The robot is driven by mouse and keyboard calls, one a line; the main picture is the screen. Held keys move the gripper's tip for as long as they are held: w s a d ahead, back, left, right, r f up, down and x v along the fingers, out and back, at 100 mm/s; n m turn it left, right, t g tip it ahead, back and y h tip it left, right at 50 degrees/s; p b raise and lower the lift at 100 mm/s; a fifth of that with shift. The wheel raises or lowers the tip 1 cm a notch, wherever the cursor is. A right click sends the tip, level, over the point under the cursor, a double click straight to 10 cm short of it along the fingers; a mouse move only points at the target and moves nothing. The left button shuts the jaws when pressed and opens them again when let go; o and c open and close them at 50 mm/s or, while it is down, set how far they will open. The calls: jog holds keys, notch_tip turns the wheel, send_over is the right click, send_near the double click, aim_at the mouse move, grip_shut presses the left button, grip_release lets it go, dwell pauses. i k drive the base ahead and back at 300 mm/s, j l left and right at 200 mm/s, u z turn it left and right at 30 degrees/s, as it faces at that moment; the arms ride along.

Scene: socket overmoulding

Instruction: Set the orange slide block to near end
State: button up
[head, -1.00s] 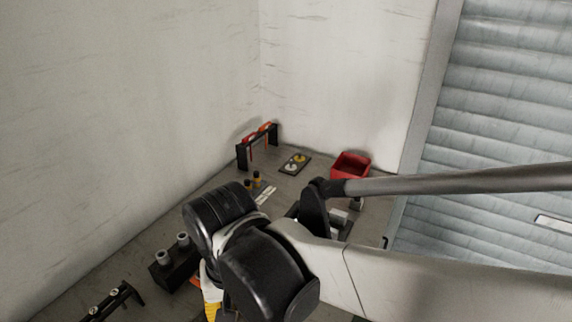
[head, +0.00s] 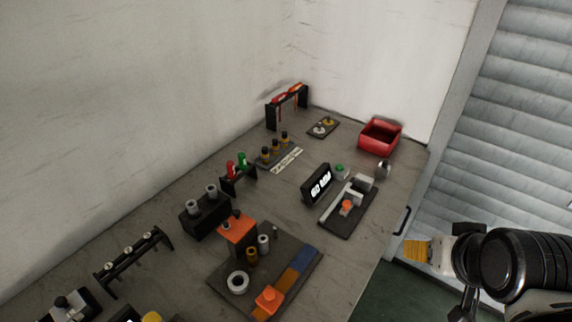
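An orange block (head: 268,298) sits at the near end of a striped orange and blue strip (head: 303,262) on a dark base plate (head: 225,270). A smaller orange piece (head: 347,207) sits on a separate dark board (head: 338,222) with a light grey bar; I cannot tell from the picture which of the two is the slide block. My arm's end is at the lower right, off the table edge and well apart from both. Dark parts of my gripper (head: 464,303) seem to show there, cut off by the frame, and its fingers are not clear.
A lit display (head: 317,185) stands left of the grey-bar board. A red bin (head: 380,137) is at the far right corner. Bare tabletop lies between the display and the striped plate.

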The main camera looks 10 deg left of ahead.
aim_at(270, 299)
jog(key=u, duration=0.4)
jog(key=j+u, duration=0.15)
jog(key=u, duration=0.6)
jog(key=i+j, duration=0.05)
